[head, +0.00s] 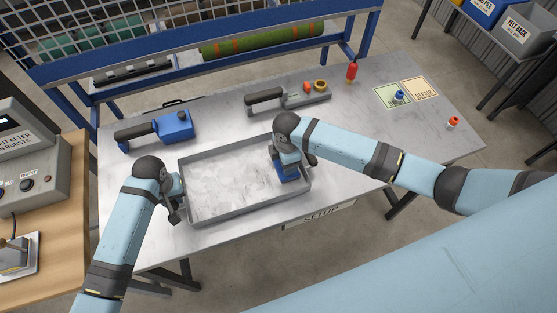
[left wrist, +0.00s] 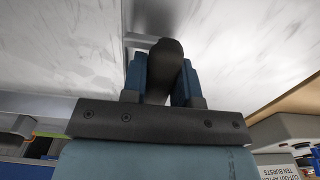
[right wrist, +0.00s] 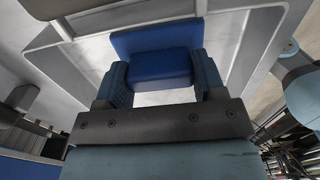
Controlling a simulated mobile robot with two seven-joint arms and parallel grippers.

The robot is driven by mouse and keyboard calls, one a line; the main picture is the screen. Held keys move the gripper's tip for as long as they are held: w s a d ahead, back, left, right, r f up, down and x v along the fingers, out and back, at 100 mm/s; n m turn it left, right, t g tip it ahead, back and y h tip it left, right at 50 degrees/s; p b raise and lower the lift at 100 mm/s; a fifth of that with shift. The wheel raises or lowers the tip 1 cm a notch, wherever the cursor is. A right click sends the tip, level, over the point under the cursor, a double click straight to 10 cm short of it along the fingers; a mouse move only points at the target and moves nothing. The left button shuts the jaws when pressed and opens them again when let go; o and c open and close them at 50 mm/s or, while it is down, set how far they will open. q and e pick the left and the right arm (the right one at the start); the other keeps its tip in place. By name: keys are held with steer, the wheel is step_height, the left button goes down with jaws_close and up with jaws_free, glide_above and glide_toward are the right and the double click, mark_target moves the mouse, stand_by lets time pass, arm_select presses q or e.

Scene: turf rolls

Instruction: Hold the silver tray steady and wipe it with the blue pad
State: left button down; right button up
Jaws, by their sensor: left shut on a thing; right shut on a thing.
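The silver tray (head: 247,211) lies on the metal table, a shallow rectangular tray with a pale, streaky floor. My left gripper (head: 178,200) is at its left side, shut on a dark grip at the edge; the left wrist view shows this dark grip (left wrist: 166,70) between the fingers. My right gripper (head: 287,166) is over the right part of the tray, shut on the blue pad (head: 288,178). The pad also shows between the fingers in the right wrist view (right wrist: 155,66). It is low inside the tray; I cannot tell whether it touches the floor.
A blue tool (head: 174,127) with a black handle lies behind the tray. A grey tool (head: 300,100) lies to its right, with a red bottle (head: 352,72) beyond. Cards and small coloured items are at the table's right. A wooden bench (head: 62,215) stands at left.

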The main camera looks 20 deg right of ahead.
steer(key=shift+a, duration=1.85)
steer(key=shift+w, duration=1.25)
steer(key=shift+w+d+f, duration=0.1)
steer(key=shift+w+d, duration=0.1)
steer(key=shift+d, duration=1.65)
steer(key=shift+a, duration=1.85)
step_height(320, 180, up, 8)
steer(key=shift+r, duration=0.2)
steer(key=shift+d, duration=0.1)
